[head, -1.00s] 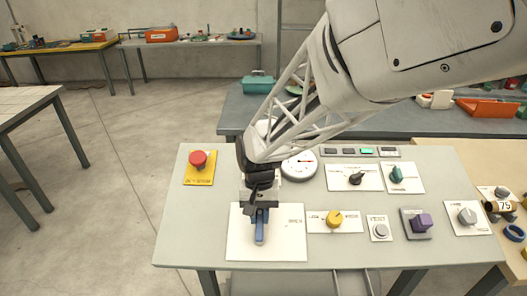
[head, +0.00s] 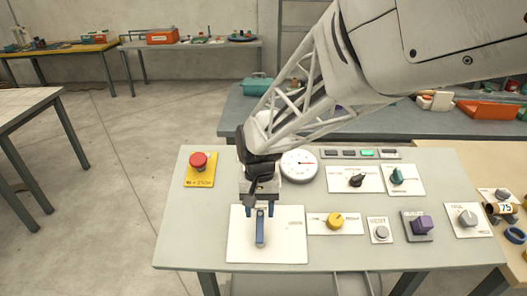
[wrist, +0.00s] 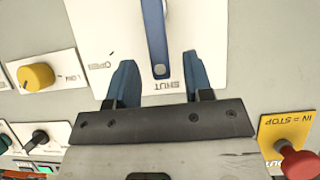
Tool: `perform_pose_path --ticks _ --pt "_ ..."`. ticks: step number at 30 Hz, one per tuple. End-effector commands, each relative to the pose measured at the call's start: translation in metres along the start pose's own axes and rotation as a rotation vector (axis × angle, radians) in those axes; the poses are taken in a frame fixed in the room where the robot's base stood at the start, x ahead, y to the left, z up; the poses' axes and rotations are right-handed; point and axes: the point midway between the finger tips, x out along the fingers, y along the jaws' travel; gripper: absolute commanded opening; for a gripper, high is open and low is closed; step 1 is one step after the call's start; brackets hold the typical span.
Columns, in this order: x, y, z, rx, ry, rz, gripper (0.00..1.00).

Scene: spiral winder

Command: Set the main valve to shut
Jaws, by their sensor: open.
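The main valve is a blue lever (head: 260,232) on a white plate (head: 288,246) at the panel's front left. In the wrist view the lever (wrist: 155,28) has a pale dot at its near end, which lies right by the word SHUT. The word OPEN is off to the side. The lever lines up with SHUT. My gripper (head: 259,212) is open, with one finger on each side of the lever's end. The wrist view shows gaps between both fingers (wrist: 158,66) and the lever. I see no contact.
A red stop button (head: 199,161) on a yellow plate stands at the panel's back left. A yellow knob (head: 335,220) sits right of the valve, and a round gauge (head: 299,165) behind it.

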Motion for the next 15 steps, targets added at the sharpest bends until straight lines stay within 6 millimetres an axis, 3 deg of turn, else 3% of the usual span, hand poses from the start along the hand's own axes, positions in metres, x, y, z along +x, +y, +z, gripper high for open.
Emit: perform_pose_path --ticks 9,15 --pt "-0.040 0.000 0.000 0.000 0.001 -0.001 0.47" --pt "-0.051 0.000 0.000 0.000 0.001 0.000 0.47"
